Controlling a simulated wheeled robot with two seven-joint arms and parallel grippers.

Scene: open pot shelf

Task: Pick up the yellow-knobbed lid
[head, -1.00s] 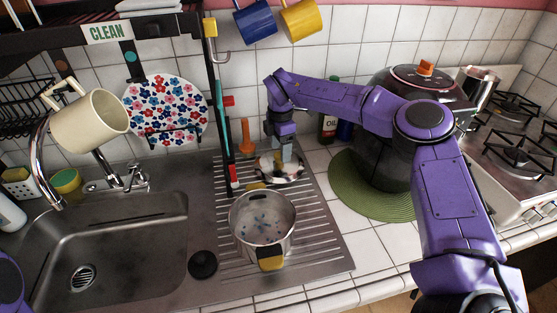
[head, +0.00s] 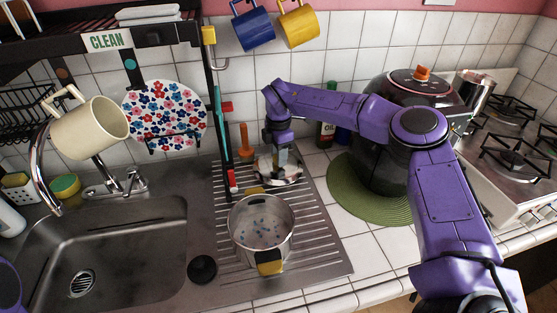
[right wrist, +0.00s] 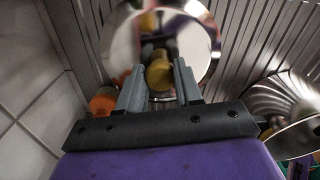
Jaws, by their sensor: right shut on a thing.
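The shiny round metal lid (head: 291,177) is near the back of the ridged drainboard in the head view, behind the pot. It fills the top middle of the right wrist view (right wrist: 200,45), with its yellow knob (right wrist: 158,75) between the fingertips. My right gripper (head: 277,160) reaches down over the lid from above and is shut on the knob; it also shows in the right wrist view (right wrist: 158,82). The fingers hide most of the knob in the head view. I cannot tell whether the lid touches the drainboard. My left gripper is not in view.
An open metal pot (head: 261,230) stands just in front of the lid. An orange-handled item (head: 244,140) is close behind-left, and an oil bottle (head: 327,130) behind-right. A large dark cooker (head: 385,150) stands on a green mat (head: 350,190) at right. The sink (head: 120,245) is at left.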

